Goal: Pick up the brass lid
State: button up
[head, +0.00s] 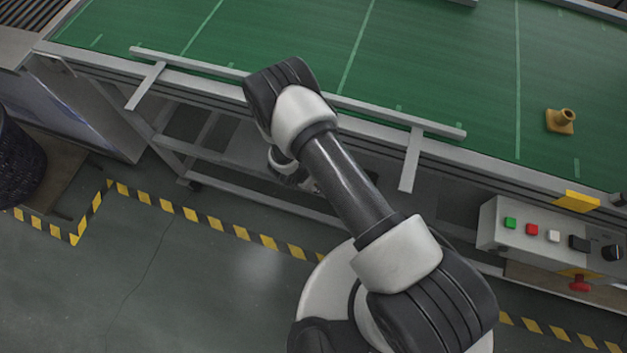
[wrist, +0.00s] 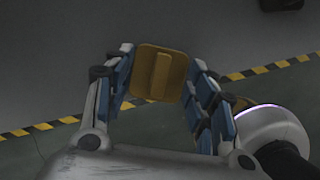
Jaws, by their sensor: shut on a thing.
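The brass lid (wrist: 146,88) is a square, rounded-corner plate with a raised bar across its face, seen in the wrist view. My gripper (wrist: 160,65) is shut on it, with blue-padded fingers at its left and right sides. The lid is held off the floor, which shows dim behind it. In the head view my arm hides the lid and most of the gripper.
A green conveyor (head: 437,75) with a grey side rail (head: 385,112) runs across the back. A brass flanged fitting (head: 561,121) stands on it at the right. A button box (head: 545,237) is at the lower right. Striped tape (head: 205,224) marks the open floor.

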jog(key=shift+c, duration=1.4)
